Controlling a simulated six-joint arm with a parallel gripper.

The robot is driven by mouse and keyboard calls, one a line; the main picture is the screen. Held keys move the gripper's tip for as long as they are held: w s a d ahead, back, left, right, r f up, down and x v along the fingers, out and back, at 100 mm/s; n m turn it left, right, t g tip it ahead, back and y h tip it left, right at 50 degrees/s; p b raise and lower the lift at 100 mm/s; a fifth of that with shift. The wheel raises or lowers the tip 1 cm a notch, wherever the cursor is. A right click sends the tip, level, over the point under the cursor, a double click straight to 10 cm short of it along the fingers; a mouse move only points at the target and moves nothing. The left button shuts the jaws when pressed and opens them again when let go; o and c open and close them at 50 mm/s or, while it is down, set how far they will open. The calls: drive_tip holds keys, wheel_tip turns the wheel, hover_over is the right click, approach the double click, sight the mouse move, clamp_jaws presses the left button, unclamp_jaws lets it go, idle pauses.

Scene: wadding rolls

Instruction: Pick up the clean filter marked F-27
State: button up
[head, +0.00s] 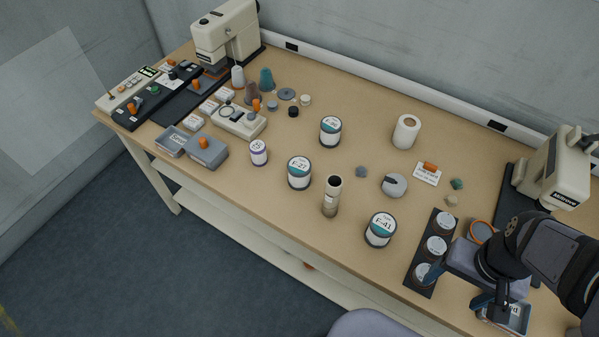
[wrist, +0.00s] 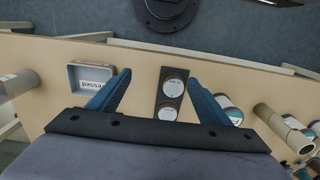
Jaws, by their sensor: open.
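The canister marked F-27 (head: 299,173) stands upright near the middle of the table in the head view. It is white with a teal band and dark rims. Two similar canisters stand apart from it: one marked F-41 (head: 380,230) to the lower right, and one (head: 330,132) farther back whose mark is too small to read surely. My gripper (head: 458,287) is at the right front, well away from F-27, open and empty. In the wrist view, its blue fingers (wrist: 160,82) are spread above the table; canisters show at the right edge, their marks unreadable.
A tan cylinder (head: 332,198) stands between F-27 and F-41. A dark rack (head: 416,279) with several white-lidded jars lies near my gripper, beside a labelled tray (wrist: 72,77). A white roll (head: 406,132) stands farther back. Small clear patches lie around F-27.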

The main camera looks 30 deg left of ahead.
wheel_tip(320, 180, up, 5)
drive_tip(key=w+a+f+n+t+h+b, duration=0.1)
drive_tip(key=w+a+n+t+h+b, duration=0.25)
drive_tip(key=w+a+n, duration=0.5)
drive_tip(key=w+a+f+n+t+h+b, duration=0.1)
drive_tip(key=w+a+n+t+h+b, duration=0.15)
drive_tip(key=w+n+h, duration=0.65)
drive_tip(key=r+n+t+y+b, duration=0.1)
drive_tip(key=n+t+y+b, duration=0.2)
drive_tip(key=n+t+y, duration=1.2)
hover_over(292, 176)
drive_tip(key=s, duration=0.1)
drive_tip(key=n+g+h, duration=0.3)
drive_tip(key=f, duration=1.1)
drive_tip(key=shift+w+f, duration=0.25)
drive_tip(key=shift+f, duration=0.15)
drive_tip(key=shift+h, duration=0.25)
drive_tip(key=shift+w+d+p, duration=0.2)
drive_tip(key=shift+w+p, duration=0.4)
drive_tip(key=shift+w, duration=0.9)
drive_tip(key=shift+w+d+p, duration=0.15)
drive_tip(key=shift+w+p, duration=0.45)
drive_tip(key=shift+w, duration=1.55)
